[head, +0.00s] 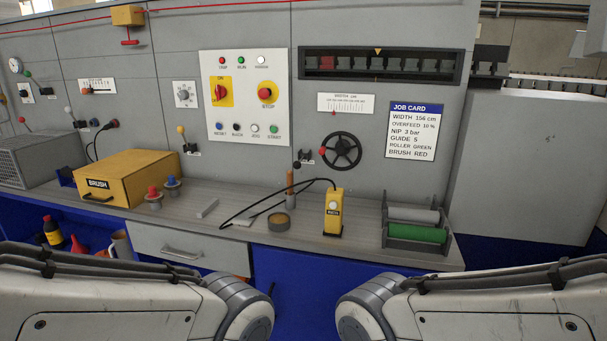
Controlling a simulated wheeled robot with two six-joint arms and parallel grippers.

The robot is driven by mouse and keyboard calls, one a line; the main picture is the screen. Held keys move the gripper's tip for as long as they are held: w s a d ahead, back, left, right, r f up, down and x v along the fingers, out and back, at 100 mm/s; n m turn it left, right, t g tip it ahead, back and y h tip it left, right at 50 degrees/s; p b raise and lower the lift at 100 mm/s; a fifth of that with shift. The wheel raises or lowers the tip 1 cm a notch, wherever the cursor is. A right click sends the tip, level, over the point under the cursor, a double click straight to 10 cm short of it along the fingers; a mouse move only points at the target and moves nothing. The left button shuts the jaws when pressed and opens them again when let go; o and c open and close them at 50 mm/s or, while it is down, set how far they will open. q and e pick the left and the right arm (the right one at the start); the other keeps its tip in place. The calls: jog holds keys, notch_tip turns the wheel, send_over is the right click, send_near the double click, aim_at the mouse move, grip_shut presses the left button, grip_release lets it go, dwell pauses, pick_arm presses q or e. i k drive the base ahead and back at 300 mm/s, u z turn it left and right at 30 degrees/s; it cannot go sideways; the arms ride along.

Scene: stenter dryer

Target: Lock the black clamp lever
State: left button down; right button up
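A small lever with a black knob (297,165) sits on the grey machine panel, just left of the black handwheel (341,151). Neither gripper is in view, and nothing of mine touches the lever.
Below the panel is a grey bench (345,252) with a yellow BRUSH box (125,178), a yellow meter (334,214) with a looping black cable, a brown cylinder (290,188) and a roller rack (416,245). A yellow-knobbed lever (181,130) is further left. Space before the handwheel is clear.

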aim_at(297, 165)
jog(key=z, duration=0.2)
jog(key=i, duration=1.1)
jog(key=u, duration=0.35)
